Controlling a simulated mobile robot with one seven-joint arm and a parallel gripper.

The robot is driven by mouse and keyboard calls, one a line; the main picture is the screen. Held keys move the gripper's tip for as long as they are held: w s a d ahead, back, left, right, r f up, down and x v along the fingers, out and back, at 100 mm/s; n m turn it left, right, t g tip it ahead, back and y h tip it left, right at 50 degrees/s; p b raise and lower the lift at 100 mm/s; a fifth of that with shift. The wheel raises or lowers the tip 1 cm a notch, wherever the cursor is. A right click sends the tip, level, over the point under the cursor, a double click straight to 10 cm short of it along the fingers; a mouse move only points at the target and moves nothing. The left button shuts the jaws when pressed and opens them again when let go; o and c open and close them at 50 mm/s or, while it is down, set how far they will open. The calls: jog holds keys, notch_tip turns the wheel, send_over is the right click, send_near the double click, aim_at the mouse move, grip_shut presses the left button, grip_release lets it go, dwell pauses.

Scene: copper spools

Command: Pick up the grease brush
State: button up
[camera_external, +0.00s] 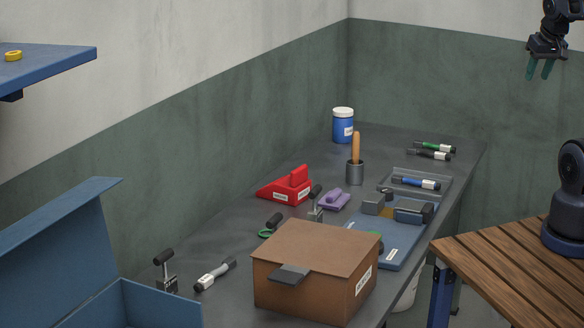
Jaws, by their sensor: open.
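A tan wooden handle (356,147) stands upright in a dark grey cup (355,175) on the grey bench. It looks like the grease brush; its lower end is hidden inside the cup. My gripper (540,70) is high at the upper right, with its teal fingers pointing down. It is open and empty, well above and to the right of the cup.
A blue jar (343,128) with a white lid stands behind the cup. A red block (286,189) and a purple item (334,200) lie in front. A blue tray (400,243) and a brown box (314,270) are nearer. A slatted wooden table (520,265) stands at right.

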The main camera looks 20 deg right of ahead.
jog(key=w+d+f+n+g+h, duration=0.1)
jog(key=w+d+f+n+h, duration=0.2)
jog(key=w, duration=0.5)
jog(key=w+d+f+n+g+h, duration=0.1)
jog(key=w+d+n+h, duration=0.25)
jog(key=w, duration=0.45)
jog(key=w+a+f+n+t+h, duration=0.2)
jog(key=w+a+n, duration=0.15)
jog(key=w, duration=0.45)
jog(key=w+a+f+n+t+h, duration=0.2)
jog(key=w+a+n+h, duration=0.1)
jog(key=w+n, duration=0.3)
jog(key=n+t+y, duration=0.9)
jog(key=n+t, duration=0.2)
jog(key=n, duration=0.7)
send_over(357, 141)
jog(key=s, duration=0.4)
notch_tip(357, 141, down, 18)
jog(key=f, duration=0.7)
jog(key=shift+w+a+f, duration=0.1)
jog(key=shift+a+f, duration=0.1)
jog(key=shift+a, duration=0.1)
jog(key=shift+w+d, duration=0.2)
jog(key=shift+w, duration=1.05)
jog(key=shift+w+d, duration=0.2)
jog(key=shift+w, duration=1.05)
grip_shut()
